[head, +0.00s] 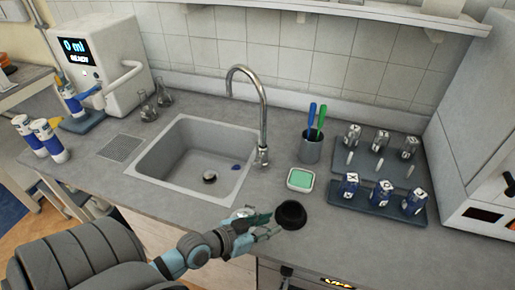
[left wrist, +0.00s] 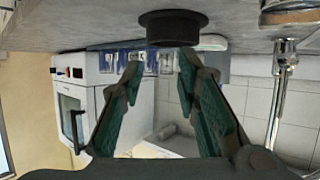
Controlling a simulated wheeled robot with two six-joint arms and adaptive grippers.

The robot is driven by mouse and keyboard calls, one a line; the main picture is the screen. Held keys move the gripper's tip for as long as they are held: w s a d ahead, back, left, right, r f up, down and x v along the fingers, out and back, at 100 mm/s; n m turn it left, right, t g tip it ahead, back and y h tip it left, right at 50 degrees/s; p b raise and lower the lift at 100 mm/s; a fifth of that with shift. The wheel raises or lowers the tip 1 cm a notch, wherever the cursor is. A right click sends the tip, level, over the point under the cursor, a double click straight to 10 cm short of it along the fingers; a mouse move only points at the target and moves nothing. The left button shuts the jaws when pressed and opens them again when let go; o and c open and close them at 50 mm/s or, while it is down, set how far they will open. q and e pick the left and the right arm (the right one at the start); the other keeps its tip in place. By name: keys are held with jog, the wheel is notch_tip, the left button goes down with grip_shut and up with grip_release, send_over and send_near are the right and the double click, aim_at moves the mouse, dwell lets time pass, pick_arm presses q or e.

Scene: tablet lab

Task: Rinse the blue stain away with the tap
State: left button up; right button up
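The blue stain (head: 236,167) is a small patch inside the grey sink (head: 183,185), right of the round drain (head: 210,177). The chrome tap (head: 262,110) arches up at the sink's right edge, and no water shows coming from it. It also shows at the right of the left wrist view (left wrist: 283,90). My left gripper (head: 273,224) is open and empty, low over the counter front, right of the sink. Its two fingers point towards a black round object (head: 291,214), which stands just beyond the fingertips in the left wrist view (left wrist: 172,28). My right gripper is not in view.
A green sponge in a white dish (head: 300,180), a cup with brushes (head: 311,148) and two trays of small bottles (head: 376,207) stand to the right. A white dispenser (head: 100,60) and flasks (head: 148,108) stand at the left.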

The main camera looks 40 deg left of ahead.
pick_arm(q)
jog(key=w+a+r+n+t+y, duration=0.2)
jog(key=w+a+r+t+y, duration=0.15)
jog(key=a, duration=0.55)
jog(key=r+n+t+y+b, duration=0.2)
jog(key=n+y+b, duration=0.1)
jog(key=b, duration=0.1)
send_over(257, 160)
jog(key=shift+f, duration=0.2)
jog(key=shift+w+r, duration=0.15)
jog(key=shift+r, duration=0.15)
grip_shut()
